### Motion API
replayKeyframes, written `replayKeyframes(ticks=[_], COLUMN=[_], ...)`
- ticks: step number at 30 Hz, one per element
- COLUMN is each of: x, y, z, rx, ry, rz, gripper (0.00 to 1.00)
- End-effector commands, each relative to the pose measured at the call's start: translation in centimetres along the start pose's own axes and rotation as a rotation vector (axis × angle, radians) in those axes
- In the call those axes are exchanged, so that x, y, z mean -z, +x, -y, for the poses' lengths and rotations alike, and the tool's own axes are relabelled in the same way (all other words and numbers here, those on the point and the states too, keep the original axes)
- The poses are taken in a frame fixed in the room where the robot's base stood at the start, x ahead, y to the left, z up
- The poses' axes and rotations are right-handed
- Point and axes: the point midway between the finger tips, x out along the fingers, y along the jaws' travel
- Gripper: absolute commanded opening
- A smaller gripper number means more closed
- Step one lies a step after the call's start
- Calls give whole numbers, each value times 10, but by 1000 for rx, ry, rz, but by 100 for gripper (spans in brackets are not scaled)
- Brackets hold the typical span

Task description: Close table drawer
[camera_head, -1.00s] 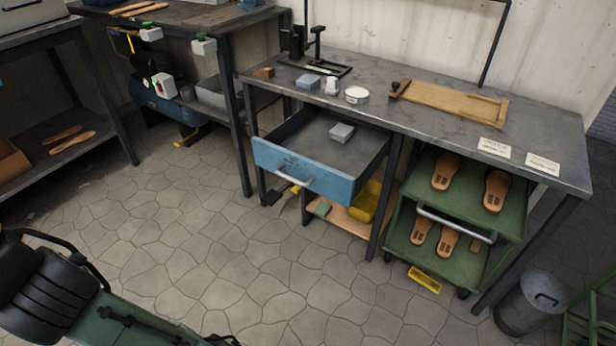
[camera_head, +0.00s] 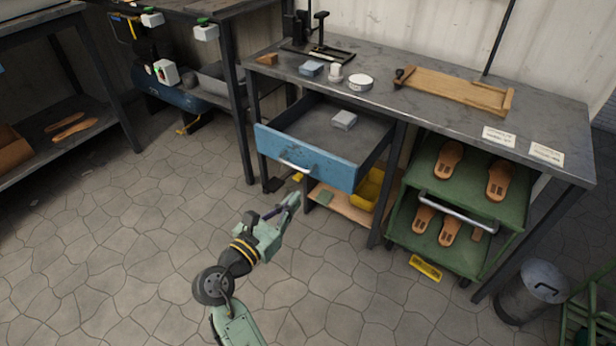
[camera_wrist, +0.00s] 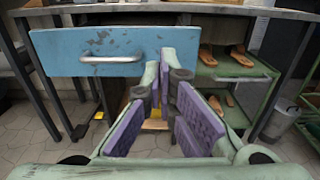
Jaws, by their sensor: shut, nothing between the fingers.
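The table drawer (camera_head: 305,157) has a worn blue front with a metal handle (camera_head: 299,169). It is pulled out from under the grey workbench (camera_head: 440,112), and a small grey box (camera_head: 344,120) lies inside it. In the wrist view the blue drawer front (camera_wrist: 70,50) and its handle (camera_wrist: 112,59) are ahead, at the upper left. My gripper (camera_head: 294,201) is in front of and below the drawer front, apart from it in the wrist view. Its purple-padded fingers (camera_wrist: 165,85) are shut and empty.
A green cart (camera_head: 455,205) with sandals stands under the bench, right of the drawer. A yellow bin (camera_head: 368,188) sits on a low wooden shelf beneath the drawer. A metal trash can (camera_head: 528,296) is at the lower right. The stone floor at left is open.

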Motion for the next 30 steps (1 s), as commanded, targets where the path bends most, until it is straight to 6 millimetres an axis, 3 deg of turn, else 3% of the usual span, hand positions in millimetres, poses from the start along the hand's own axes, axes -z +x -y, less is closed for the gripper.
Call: replayKeyframes(ticks=[18, 24, 30], x=[-3, -2, -1], y=[114, 133, 136], z=[-1, -2, -2], rx=[-1, -3, -5], ry=[6, 7, 6], rz=[0, 0, 0], gripper=[0, 0, 0])
